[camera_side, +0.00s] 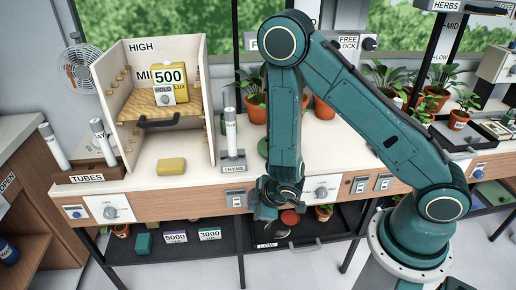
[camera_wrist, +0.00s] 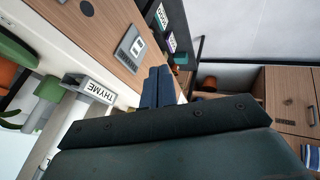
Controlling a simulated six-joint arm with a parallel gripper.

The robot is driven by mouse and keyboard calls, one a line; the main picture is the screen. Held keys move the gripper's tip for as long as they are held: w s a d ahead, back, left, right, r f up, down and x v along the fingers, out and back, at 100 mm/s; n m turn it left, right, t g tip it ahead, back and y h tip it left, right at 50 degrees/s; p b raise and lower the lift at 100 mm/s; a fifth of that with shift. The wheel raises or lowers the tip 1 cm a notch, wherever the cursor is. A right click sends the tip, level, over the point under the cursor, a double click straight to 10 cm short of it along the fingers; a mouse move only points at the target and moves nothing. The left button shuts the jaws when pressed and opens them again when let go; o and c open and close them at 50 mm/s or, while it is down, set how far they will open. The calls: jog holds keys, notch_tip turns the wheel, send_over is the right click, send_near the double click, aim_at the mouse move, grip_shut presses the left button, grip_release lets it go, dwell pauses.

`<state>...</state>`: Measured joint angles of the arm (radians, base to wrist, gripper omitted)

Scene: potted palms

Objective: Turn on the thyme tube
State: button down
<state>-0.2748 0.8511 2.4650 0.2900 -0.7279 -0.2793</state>
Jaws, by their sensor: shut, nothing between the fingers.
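The thyme tube (camera_side: 230,130) is a white upright tube on a grey stand with a THYME label (camera_side: 233,169), at the middle of the counter in the side view. The THYME label also shows tilted at the left of the wrist view (camera_wrist: 96,91). A grey switch plate (camera_side: 237,198) sits on the wooden counter front below the stand; a like plate shows in the wrist view (camera_wrist: 130,47). My gripper (camera_side: 262,211) is shut and empty, in front of the counter front, right of that plate. Its blue fingers show in the wrist view (camera_wrist: 160,86). I cannot tell whether the tube is lit.
A dial panel (camera_side: 321,188) and more switches (camera_side: 360,184) lie right of my gripper on the counter front. A shelf box (camera_side: 186,138) with a yellow 500 block stands left. A dark lower shelf (camera_side: 200,250) holds labelled blocks. Potted palms stand behind my arm.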

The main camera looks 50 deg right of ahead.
aim_at(237, 202)
jog(key=shift+f, duration=0.15)
jog(key=shift+f, duration=0.35)
jog(key=shift+w+d+f, duration=0.55)
jog(key=shift+w+f, duration=0.85)
jog(key=shift+f, duration=0.05)
jog(key=shift+w+d+f, duration=0.6)
jog(key=shift+w+f, duration=0.85)
jog(key=shift+w+d+f, duration=0.55)
jog(key=shift+w+f, duration=0.85)
jog(key=shift+f, duration=0.05)
